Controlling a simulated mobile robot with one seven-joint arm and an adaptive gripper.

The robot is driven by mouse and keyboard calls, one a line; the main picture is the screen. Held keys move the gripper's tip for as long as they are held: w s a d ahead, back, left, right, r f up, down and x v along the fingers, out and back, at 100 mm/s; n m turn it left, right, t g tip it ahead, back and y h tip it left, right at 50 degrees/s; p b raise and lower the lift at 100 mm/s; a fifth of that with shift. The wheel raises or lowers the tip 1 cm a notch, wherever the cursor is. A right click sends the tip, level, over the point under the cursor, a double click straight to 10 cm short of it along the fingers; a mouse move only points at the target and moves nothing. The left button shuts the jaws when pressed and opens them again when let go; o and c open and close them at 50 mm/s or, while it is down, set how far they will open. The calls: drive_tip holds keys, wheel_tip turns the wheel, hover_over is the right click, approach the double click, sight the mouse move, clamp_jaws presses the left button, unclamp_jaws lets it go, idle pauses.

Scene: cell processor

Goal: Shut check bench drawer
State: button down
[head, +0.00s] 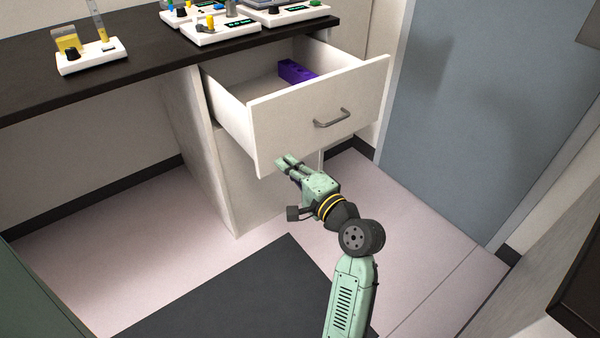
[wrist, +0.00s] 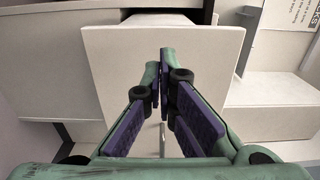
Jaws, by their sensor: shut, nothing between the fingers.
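The check bench drawer (head: 318,117) is pulled well out from under the dark bench top (head: 150,62). It has a white front with a grey bar handle (head: 332,118), and a purple block (head: 297,71) lies inside. My gripper (head: 284,162) is shut and empty, close to the lower left part of the drawer front. In the wrist view, my gripper (wrist: 164,60) points at the white drawer front (wrist: 112,60). Its fingers hide part of the front. I cannot tell whether the fingertips touch it.
Small white instruments (head: 92,56) stand on the bench top. A lower white cabinet front (head: 240,165) is beneath the drawer. A blue-grey door (head: 450,120) is at the right. A dark mat (head: 240,295) lies on the pale floor, which is clear around my arm.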

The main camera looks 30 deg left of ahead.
sight(265, 144)
drive_tip(key=p+x, duration=0.1)
drive_tip(key=x, duration=0.6)
